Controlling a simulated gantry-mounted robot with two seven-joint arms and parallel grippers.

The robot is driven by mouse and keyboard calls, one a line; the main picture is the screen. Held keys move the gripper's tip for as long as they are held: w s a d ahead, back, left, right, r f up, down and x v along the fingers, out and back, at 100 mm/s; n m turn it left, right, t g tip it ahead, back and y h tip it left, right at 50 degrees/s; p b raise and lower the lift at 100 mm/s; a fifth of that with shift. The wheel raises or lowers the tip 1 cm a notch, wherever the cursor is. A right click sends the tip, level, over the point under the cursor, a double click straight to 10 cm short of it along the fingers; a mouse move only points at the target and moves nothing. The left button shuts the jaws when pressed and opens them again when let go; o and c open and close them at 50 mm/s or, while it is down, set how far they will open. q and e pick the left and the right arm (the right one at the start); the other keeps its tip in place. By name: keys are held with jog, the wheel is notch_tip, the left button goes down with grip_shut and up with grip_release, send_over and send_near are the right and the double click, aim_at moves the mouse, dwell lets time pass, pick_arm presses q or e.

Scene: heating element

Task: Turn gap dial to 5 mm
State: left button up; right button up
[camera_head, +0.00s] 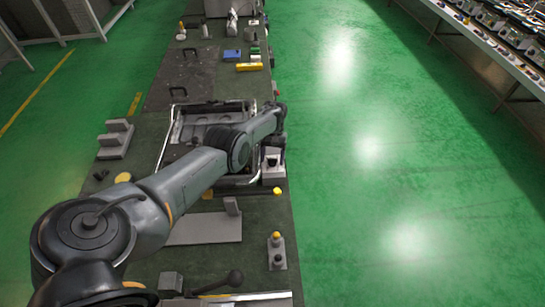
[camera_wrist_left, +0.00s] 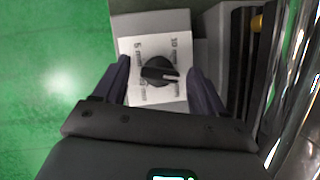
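The pointer line points right and slightly down in the left wrist view. The dial's grey box (camera_head: 273,170) stands at the bench's right edge in the head view. My left gripper (camera_head: 276,148) is over it, pointing down. Its dark fingers (camera_wrist_left: 160,76) are spread on either side of the knob, with visible gaps. My right gripper is not in view.
A metal-framed tray (camera_head: 165,135) lies under my left arm, its shiny rail close beside the gripper. A small block with a yellow-topped knob (camera_head: 277,240) and a grey plate (camera_head: 205,229) are nearer. Open green floor (camera_head: 370,180) lies right of the bench.

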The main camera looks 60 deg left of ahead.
pick_arm(q)
jog(key=shift+r, duration=0.1)
jog(key=shift+w+a+r, duration=0.15)
jog(key=shift+r, duration=0.35)
jog(key=v, duration=0.9)
jog(key=shift+a+r+b, duration=0.15)
jog(key=shift+r+b, duration=0.15)
jog(key=shift+b, duration=0.15)
